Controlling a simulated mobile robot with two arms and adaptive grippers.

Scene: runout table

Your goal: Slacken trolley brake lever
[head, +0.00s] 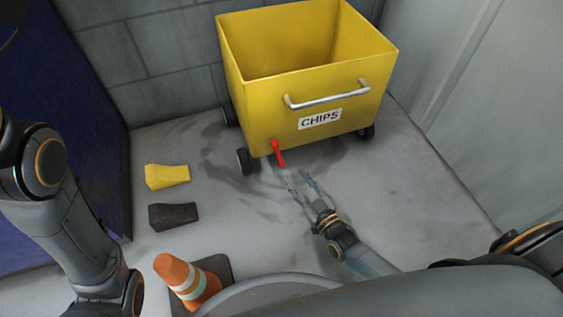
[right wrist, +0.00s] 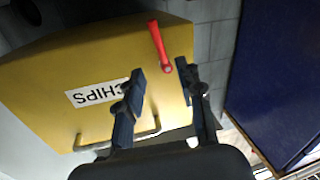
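The yellow trolley (head: 262,115) with the CHIPS label stands near the back wall. It also shows upside down in the right wrist view (right wrist: 60,65). Its red brake lever (head: 279,155) is low on the front face, pointing down with a slight tilt to the right. In the right wrist view the lever (right wrist: 159,45) lies just beyond the fingertips, roughly in line with the gap between them. My right gripper (head: 300,180) is open and empty, in front of the lever and apart from it in the head view. My left arm shows at left, but its gripper is out of view.
A yellow wedge (head: 167,177) and a dark wedge (head: 173,216) lie on the floor left of the trolley. An orange striped cone (head: 189,281) stands on a dark base nearer me. A dark blue panel (head: 75,110) is at left. Floor around my right gripper is clear.

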